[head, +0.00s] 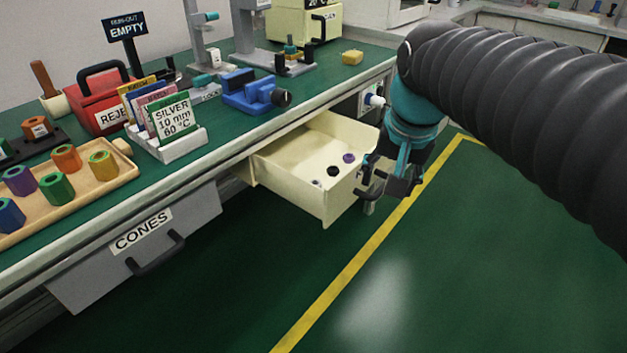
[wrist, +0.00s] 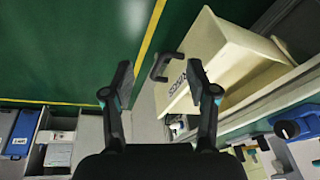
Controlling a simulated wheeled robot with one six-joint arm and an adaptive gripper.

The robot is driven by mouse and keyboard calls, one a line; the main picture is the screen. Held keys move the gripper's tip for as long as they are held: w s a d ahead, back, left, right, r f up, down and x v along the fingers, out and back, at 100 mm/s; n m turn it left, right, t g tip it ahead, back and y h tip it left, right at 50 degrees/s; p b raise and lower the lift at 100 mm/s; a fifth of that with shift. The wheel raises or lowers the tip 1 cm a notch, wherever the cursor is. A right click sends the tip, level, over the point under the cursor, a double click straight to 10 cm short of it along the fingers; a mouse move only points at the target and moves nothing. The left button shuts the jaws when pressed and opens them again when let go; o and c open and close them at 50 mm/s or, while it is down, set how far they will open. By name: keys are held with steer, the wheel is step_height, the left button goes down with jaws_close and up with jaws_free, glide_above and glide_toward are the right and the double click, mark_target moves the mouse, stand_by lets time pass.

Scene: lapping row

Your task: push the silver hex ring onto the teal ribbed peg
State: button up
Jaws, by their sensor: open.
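My gripper (head: 388,182) is open and empty, just off the front right corner of the open cream drawer (head: 345,195). In the wrist view my gripper (wrist: 160,75) has its two fingers spread wide, with the drawer's dark handle (wrist: 165,64) showing beyond them. I cannot pick out a silver hex ring. The tray's hex rings are coloured, among them a green one (head: 56,189) and a yellow one (head: 103,165). A small teal part (head: 201,80) stands at the base of a stand on the bench; I cannot tell whether it is the ribbed peg.
The drawer holds several small round pieces, one purple (head: 348,158) and one black (head: 333,171). A card rack (head: 182,148), red reject box (head: 98,103) and blue vise (head: 250,92) stand on the bench. The green floor is clear.

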steer(key=w+a+r+m+g, duration=0.2)
steer(key=w+a, duration=0.3)
steer(key=w, duration=0.3)
steer(key=m+g, duration=0.1)
steer(key=m, duration=0.2)
glide_toward(314, 180)
step_height(314, 180, down, 3)
steer(key=shift+s+a+b, duration=0.15)
steer(key=shift+b, duration=0.4)
steer(key=shift+s+f+b, duration=0.2)
steer(key=shift+f, duration=1.2)
steer(key=shift+s+f+b, duration=0.2)
steer(key=shift+f, duration=1.25)
steer(key=c, duration=0.9)
